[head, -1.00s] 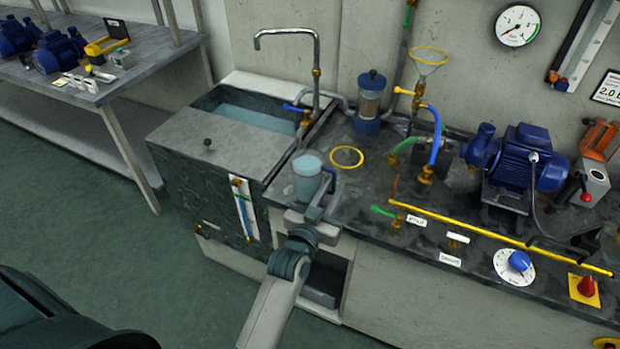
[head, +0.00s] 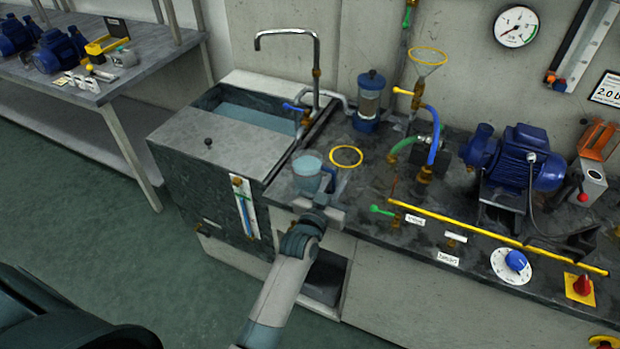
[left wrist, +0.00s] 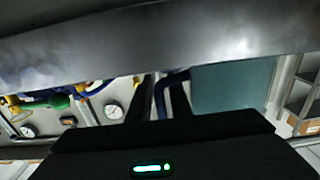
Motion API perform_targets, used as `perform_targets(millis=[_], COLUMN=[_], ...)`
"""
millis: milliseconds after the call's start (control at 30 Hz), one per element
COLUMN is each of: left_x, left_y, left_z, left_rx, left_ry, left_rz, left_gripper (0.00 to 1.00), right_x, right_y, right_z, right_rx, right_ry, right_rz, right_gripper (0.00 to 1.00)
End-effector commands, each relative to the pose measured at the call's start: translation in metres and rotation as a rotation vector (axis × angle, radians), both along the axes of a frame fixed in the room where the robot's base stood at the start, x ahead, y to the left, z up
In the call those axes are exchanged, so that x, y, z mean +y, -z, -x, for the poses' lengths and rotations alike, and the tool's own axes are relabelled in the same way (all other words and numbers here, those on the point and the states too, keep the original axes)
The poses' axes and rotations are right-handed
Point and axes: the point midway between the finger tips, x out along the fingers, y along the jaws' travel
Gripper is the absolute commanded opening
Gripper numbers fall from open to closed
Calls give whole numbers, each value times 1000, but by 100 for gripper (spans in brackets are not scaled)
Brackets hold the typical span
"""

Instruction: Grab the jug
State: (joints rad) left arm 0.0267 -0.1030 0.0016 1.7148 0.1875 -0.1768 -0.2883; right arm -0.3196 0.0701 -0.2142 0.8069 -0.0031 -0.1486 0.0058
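The jug (head: 306,172) is a translucent blue-green vessel. It stands upright at the front left corner of the bench, right of the sink. My left gripper (head: 326,187) is at the jug's right front side, by its dark blue handle. In the left wrist view the jug (left wrist: 235,88) fills the right of the middle, with the blue handle (left wrist: 164,92) to its left and a dark finger close beside the handle. My right gripper is not in view.
A yellow ring (head: 346,156) lies right behind the jug. A blue-capped canister (head: 369,103) stands further back. The sink (head: 235,118) with its tap is at the left. Hoses, valves, a yellow rod (head: 490,232) and a blue pump (head: 525,155) occupy the bench to the right.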

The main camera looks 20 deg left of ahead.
Motion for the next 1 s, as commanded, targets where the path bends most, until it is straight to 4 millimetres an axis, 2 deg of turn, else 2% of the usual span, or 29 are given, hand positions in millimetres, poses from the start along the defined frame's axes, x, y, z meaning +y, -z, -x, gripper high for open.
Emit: perform_targets(millis=[367, 433, 467, 767, 1000], left_x=[0, 0, 0, 0, 0], left_y=[0, 0, 0, 0, 0], left_z=[0, 0, 0, 0, 0], left_rx=[0, 0, 0, 0, 0], left_ry=[0, 0, 0, 0, 0], left_rz=[0, 0, 0, 0, 0], left_gripper=[18, 4, 0, 0, 0], right_x=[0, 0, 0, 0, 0], right_y=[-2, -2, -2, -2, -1], right_z=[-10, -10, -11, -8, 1], right_rx=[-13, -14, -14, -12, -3], right_ry=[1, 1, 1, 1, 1], right_rz=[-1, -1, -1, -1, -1], right_gripper=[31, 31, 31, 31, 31])
